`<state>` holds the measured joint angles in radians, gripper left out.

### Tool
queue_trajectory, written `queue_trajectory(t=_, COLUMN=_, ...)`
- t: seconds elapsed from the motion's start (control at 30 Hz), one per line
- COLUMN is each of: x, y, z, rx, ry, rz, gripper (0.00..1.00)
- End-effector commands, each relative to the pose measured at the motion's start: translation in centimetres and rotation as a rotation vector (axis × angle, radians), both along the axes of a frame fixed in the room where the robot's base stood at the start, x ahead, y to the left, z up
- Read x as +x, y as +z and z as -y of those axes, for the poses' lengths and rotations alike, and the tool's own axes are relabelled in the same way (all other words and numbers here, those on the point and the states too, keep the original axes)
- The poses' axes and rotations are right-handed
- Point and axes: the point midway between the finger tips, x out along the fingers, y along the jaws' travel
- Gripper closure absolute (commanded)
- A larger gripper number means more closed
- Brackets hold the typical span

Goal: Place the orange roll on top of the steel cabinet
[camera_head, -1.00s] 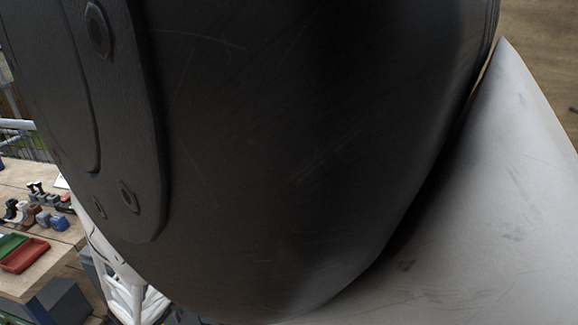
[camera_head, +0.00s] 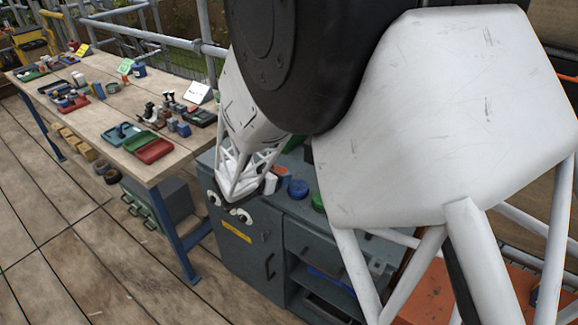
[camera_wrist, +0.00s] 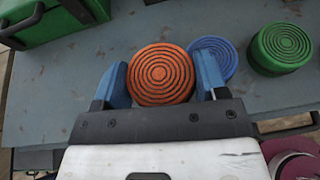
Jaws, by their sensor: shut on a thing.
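The orange roll (camera_wrist: 162,75), a round disc with dark concentric rings, sits between the two blue fingers of my gripper (camera_wrist: 160,85) in the wrist view. My gripper is shut on it. The grey steel cabinet (camera_head: 258,262) stands below my arm in the head view, with eyes and a yellow label on its front. Its grey top (camera_wrist: 75,75) lies under the roll in the wrist view; I cannot tell whether the roll touches it. My arm hides much of the gripper in the head view.
A blue roll (camera_wrist: 216,58) is close beside the right finger, with a green roll (camera_wrist: 281,48) farther right. A green case (camera_wrist: 45,22) is at upper left. In the head view, a wooden workbench (camera_head: 115,100) with trays and small parts stands left of the cabinet.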

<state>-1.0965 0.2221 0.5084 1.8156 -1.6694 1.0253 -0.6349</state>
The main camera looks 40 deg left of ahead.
Motion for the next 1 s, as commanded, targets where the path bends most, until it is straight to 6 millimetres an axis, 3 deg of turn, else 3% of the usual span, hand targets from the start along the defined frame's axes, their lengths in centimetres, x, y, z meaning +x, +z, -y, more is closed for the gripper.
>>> queue_trajectory(t=0.33, x=2.3, y=-0.4, z=-2.9, rx=0.000, ry=0.000, rz=0.000, gripper=0.60)
queue_trajectory(t=0.77, x=2.5, y=-0.5, z=-3.1, rx=-0.001, ry=0.000, rz=0.000, gripper=0.60)
queue_trajectory(t=1.0, x=2.5, y=-2.5, z=-3.0, rx=-0.002, ry=0.000, rz=-0.001, gripper=0.60)
